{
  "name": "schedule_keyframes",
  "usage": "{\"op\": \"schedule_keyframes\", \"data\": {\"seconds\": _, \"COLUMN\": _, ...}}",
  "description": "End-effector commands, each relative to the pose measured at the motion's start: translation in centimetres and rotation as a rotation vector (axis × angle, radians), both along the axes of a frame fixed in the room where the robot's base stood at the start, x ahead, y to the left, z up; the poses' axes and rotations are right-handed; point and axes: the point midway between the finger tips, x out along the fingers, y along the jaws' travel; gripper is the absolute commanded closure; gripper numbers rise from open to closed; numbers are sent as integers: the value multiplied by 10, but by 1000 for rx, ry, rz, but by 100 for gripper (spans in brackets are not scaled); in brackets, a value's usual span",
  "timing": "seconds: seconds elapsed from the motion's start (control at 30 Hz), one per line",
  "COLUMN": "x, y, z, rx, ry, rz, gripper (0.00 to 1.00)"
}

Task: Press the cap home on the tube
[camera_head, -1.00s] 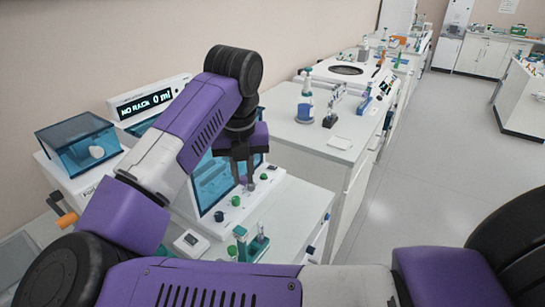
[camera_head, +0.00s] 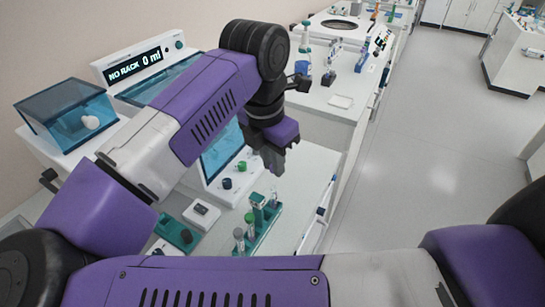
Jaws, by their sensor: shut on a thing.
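My gripper (camera_head: 274,163) points down, shut on the cap, above the bench front of the blue-windowed device. The cap is too small and dark to tell apart from the fingertips. A teal rack (camera_head: 265,231) with several upright tubes stands on the bench, nearer to me and a little left of the gripper. One tube has a green top (camera_head: 249,217), another a greyish top (camera_head: 238,233). I cannot tell which tube is the task's tube. The gripper is apart from the rack.
A green knob-like piece (camera_head: 241,166) and a dark one (camera_head: 227,183) sit on the device's front ledge. A small white instrument (camera_head: 202,213) and a teal tray (camera_head: 176,235) lie left of the rack. A blue clear box (camera_head: 68,113) stands far left.

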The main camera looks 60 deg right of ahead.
Motion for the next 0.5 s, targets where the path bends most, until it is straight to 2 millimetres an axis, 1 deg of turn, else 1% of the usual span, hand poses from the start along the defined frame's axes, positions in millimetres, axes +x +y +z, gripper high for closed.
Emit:
{"op": "schedule_keyframes", "data": {"seconds": 0.03, "x": -1, "y": 0, "z": -5, "rx": 0, "ry": 2, "rz": 1, "gripper": 100}}
{"op": "schedule_keyframes", "data": {"seconds": 0.33, "x": 0, "y": 0, "z": -34, "rx": 0, "ry": -1, "rz": 1, "gripper": 100}}
{"op": "schedule_keyframes", "data": {"seconds": 0.5, "x": 0, "y": 0, "z": -42, "rx": 1, "ry": -1, "rz": 1, "gripper": 100}}
